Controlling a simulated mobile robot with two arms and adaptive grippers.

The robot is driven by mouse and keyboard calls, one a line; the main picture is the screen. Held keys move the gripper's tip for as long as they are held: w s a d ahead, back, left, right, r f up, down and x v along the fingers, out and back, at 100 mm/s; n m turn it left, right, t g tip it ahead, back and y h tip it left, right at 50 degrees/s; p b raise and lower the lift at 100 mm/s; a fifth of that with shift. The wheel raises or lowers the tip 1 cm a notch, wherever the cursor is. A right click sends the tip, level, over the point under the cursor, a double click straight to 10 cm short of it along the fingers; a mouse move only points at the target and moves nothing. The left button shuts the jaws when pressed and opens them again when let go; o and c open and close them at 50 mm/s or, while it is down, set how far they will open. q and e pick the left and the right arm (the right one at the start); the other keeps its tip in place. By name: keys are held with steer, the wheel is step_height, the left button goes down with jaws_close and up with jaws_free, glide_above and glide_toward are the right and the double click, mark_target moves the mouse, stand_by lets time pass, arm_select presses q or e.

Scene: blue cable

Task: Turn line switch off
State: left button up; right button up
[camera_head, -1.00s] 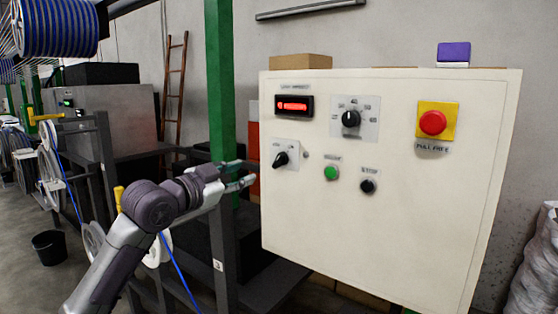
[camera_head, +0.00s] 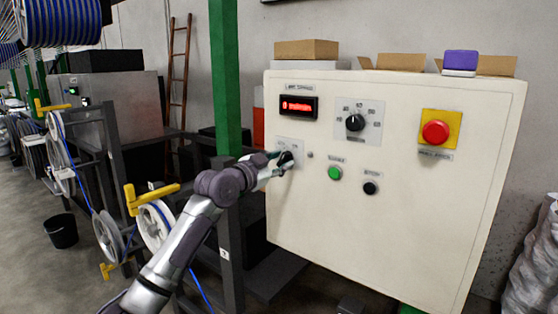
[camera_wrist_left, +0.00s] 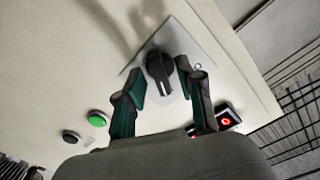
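The line switch, a black rotary knob (camera_head: 285,158) on a light square plate, sits at the left of the cream control panel (camera_head: 430,215). My left gripper (camera_head: 276,165) is at this knob and partly covers it in the head view. In the left wrist view the knob (camera_wrist_left: 160,72) stands between the two green-tipped fingers of my left gripper (camera_wrist_left: 161,80). The fingers are apart, one on each side, with small gaps visible, so it looks open around the knob. Whether a fingertip touches the knob is hard to tell. My right gripper is not in view.
The panel also bears a red-lit display (camera_head: 298,107), a larger dial (camera_head: 355,122), a green button (camera_head: 335,173), a black button (camera_head: 370,188) and a red emergency button (camera_head: 435,132). A green post (camera_head: 225,80) stands left of the panel, near my left arm.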

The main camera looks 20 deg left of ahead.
arm_select(q)
jaws_close()
steer(key=shift+n, duration=0.3)
steer(key=n+p, duration=0.1)
steer(key=n, duration=0.4)
steer(key=shift+r+p, duration=0.1)
steer(key=shift+p, duration=0.2)
steer(key=n+p, duration=0.2)
steer(key=n, duration=0.4)
steer(key=shift+n, duration=0.3)
jaws_free()
stand_by(0.4)
